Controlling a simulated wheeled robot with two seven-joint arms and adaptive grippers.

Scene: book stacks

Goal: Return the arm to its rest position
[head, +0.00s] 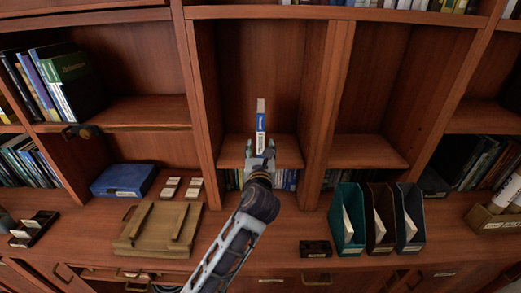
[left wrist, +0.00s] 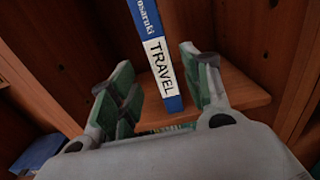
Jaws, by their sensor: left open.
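My left gripper (head: 261,160) reaches into the middle shelf bay at the front of a small shelf board. A blue book (head: 260,123) with a white label stands upright on that board, just beyond the fingertips. In the left wrist view, the book (left wrist: 160,60) shows a "TRAVEL" label on its spine. The two green-padded fingers of the gripper (left wrist: 160,95) are spread apart, one on each side of the book's lower spine, with gaps visible. The book's lower edge is near the shelf board (left wrist: 245,98). My right gripper is not in view.
The wooden bay's dividers (head: 205,100) stand close on both sides. Below, the counter holds a wooden tray (head: 160,228), a blue box (head: 124,180), a small dark box (head: 315,248) and several file holders (head: 380,215). Books fill the shelves at left and right.

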